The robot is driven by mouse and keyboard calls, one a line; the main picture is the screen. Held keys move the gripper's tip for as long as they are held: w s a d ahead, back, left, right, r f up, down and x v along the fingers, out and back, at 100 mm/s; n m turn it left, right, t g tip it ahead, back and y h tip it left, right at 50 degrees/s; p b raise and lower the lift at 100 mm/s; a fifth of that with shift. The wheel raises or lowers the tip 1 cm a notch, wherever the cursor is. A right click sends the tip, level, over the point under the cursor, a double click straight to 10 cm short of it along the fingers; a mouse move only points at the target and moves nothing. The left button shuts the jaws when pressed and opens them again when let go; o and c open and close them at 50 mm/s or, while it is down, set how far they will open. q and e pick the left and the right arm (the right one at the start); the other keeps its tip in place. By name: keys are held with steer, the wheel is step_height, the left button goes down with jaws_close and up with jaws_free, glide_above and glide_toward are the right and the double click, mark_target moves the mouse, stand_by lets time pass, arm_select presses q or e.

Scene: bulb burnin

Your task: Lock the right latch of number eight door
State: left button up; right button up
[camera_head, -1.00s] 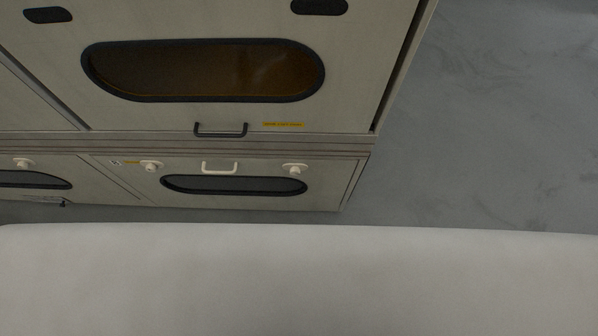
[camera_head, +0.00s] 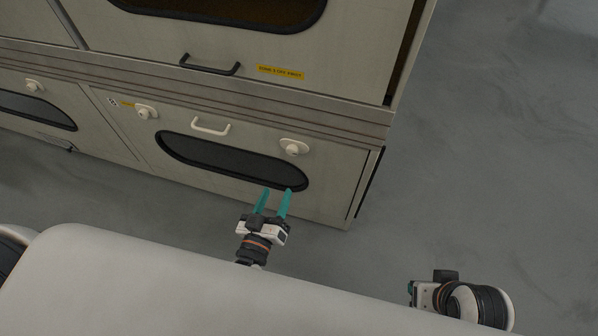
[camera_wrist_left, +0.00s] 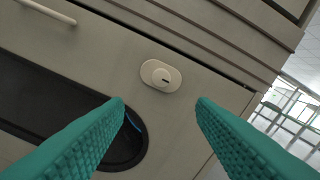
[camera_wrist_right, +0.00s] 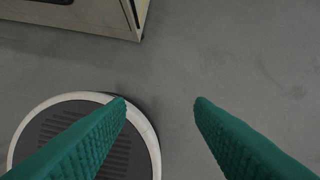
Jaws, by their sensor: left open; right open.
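The lower right door (camera_head: 240,165) of the cabinet has a dark oval window, a white handle (camera_head: 210,127) and a white round latch at each upper side. The right latch (camera_head: 294,148) also shows in the left wrist view (camera_wrist_left: 160,76), an oval plate with a knob and a dark slot. The left latch (camera_head: 145,113) is beside a small label; its number is too small to read. My left gripper (camera_head: 275,190) is open and empty, in front of and below the right latch, apart from it. My right gripper (camera_wrist_right: 160,103) is open over bare floor; its fingers are mostly hidden in the head view.
An upper door with a black handle (camera_head: 210,65) and a yellow label (camera_head: 280,72) is above a ledge (camera_head: 200,95). Another lower door with a latch (camera_head: 34,87) is at left. The grey floor (camera_head: 480,160) right of the cabinet is clear.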

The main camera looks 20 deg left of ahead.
arm_select(q)
steer(key=b, duration=0.1)
glide_toward(292, 153)
steer(key=w, duration=0.4)
steer(key=w+b, duration=0.1)
steer(key=w, duration=0.2)
steer(key=shift+w+f, duration=0.2)
steer(key=shift+w, duration=0.5)
arm_select(e)
steer(key=w+t, duration=0.1)
steer(key=w+a+t, duration=0.1)
steer(key=w, duration=0.1)
steer(key=shift+w+y, duration=0.3)
arm_select(q)
jaws_close()
